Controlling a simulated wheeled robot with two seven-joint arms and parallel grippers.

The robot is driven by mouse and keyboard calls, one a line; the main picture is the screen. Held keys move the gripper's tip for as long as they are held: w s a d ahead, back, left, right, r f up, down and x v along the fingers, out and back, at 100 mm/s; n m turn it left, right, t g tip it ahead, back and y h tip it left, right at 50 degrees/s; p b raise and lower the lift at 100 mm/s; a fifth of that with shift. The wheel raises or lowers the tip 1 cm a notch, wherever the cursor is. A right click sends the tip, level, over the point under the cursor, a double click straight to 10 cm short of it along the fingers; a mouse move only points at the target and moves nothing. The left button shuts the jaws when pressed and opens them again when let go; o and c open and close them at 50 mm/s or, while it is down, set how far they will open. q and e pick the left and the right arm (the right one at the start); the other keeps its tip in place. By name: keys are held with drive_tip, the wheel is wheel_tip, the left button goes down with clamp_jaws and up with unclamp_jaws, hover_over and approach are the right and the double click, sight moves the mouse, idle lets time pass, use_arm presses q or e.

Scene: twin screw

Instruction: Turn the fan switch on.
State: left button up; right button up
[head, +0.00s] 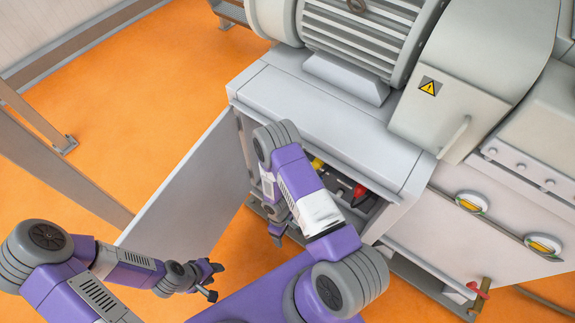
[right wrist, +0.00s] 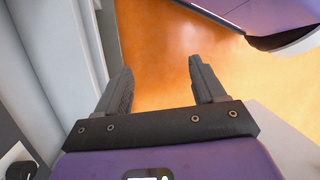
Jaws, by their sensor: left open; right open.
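The white machine cabinet (head: 330,120) stands open at the front, with its door panel (head: 180,190) swung out to the left. Inside are a yellow knob (head: 318,163) and a red handle (head: 359,191); I cannot tell which, if either, is the fan switch. My right arm hides much of the opening. My right gripper (head: 277,238) is low at the cabinet's opening, and in the right wrist view (right wrist: 162,82) its fingers are apart with nothing between them. My left gripper (head: 212,278) is open and empty, apart from the door at its lower end.
A dark rounded part on a pale surface (right wrist: 20,170) shows at the lower left of the right wrist view. A large motor (head: 355,35) sits on the cabinet. Yellow gauges (head: 471,203) and a red-handled valve (head: 478,290) are at the right. Orange floor (head: 150,90) is free at the left.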

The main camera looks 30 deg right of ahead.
drive_tip(key=w+d+f+n+h+b, duration=0.1)
drive_tip(key=w+d+f+n+h, duration=0.45)
drive_tip(key=d, duration=0.35)
drive_tip(key=w+d+r+n+t+h+b, duration=0.15)
drive_tip(key=w+n+t+h, duration=0.3)
drive_tip(key=w, duration=0.55)
drive_tip(key=w+d+r+n+t+h+b, duration=0.1)
drive_tip(key=w+r+n+t+h, duration=0.25)
drive_tip(key=w+n, duration=0.45)
drive_tip(key=w+d+f+m+b, duration=0.2)
drive_tip(key=w+d+f, duration=0.1)
drive_tip(key=d, duration=0.3)
drive_tip(key=shift+w+d+f+t+y+b, duration=0.15)
drive_tip(key=shift+w+f+t+y+b, duration=0.2)
drive_tip(key=shift+w, duration=0.45)
drive_tip(key=shift+r, duration=0.1)
drive_tip(key=c, duration=1.1)
